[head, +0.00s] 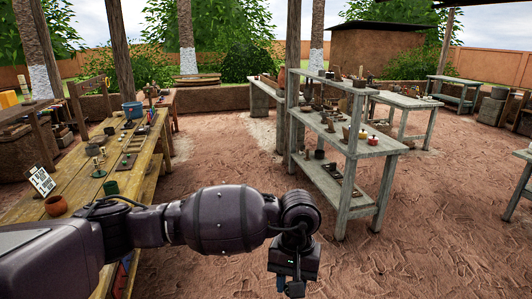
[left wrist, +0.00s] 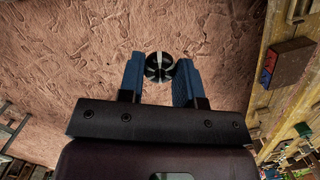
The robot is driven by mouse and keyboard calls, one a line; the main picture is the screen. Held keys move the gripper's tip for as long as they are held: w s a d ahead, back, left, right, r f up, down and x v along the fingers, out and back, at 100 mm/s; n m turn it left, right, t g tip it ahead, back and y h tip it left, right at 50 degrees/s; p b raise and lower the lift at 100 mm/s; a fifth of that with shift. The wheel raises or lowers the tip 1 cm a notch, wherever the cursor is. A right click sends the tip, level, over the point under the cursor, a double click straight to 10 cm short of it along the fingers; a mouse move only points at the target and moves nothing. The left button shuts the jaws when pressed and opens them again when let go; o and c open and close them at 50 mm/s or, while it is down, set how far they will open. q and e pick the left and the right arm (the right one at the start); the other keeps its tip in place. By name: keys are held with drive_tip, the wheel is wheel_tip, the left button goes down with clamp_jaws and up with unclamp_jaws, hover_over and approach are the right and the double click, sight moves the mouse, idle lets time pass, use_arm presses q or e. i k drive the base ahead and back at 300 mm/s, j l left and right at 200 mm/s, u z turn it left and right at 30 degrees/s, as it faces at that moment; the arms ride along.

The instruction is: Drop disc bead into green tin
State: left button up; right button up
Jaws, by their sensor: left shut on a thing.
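My left arm reaches across the front of the head view. Its gripper (head: 292,287) hangs low at the bottom centre, over the ground to the right of the wooden table. In the left wrist view the gripper's blue fingers (left wrist: 159,78) are shut on a small round dark bead with pale stripes (left wrist: 158,66), the disc bead. It is held between the fingertips, with bare ground behind it. A small dark green tin (head: 110,187) stands on the near part of the wooden table, left of the gripper and beyond my arm. My right gripper is not in view.
The wooden table (head: 83,181) holds a terracotta pot (head: 56,205), a sign card (head: 41,181), candlestick-like pieces and a blue bucket (head: 132,110). A grey shelf unit (head: 372,148) with pottery stands to the right. The reddish ground between them is clear.

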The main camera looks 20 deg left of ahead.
sight(111, 195)
drive_tip(key=i+u, duration=0.45)
drive_tip(key=i, duration=0.55)
drive_tip(key=i+u, duration=0.2)
drive_tip(key=i, duration=0.35)
drive_tip(key=i+l+u, duration=0.15)
drive_tip(key=i, duration=0.4)
drive_tip(key=i+u, duration=0.75)
drive_tip(key=u, duration=0.15)
drive_tip(key=i+j+u, duration=0.1)
drive_tip(key=i+u, duration=0.6)
drive_tip(key=u, duration=0.2)
drive_tip(key=i+z, duration=0.3)
drive_tip(key=k+j, duration=0.05)
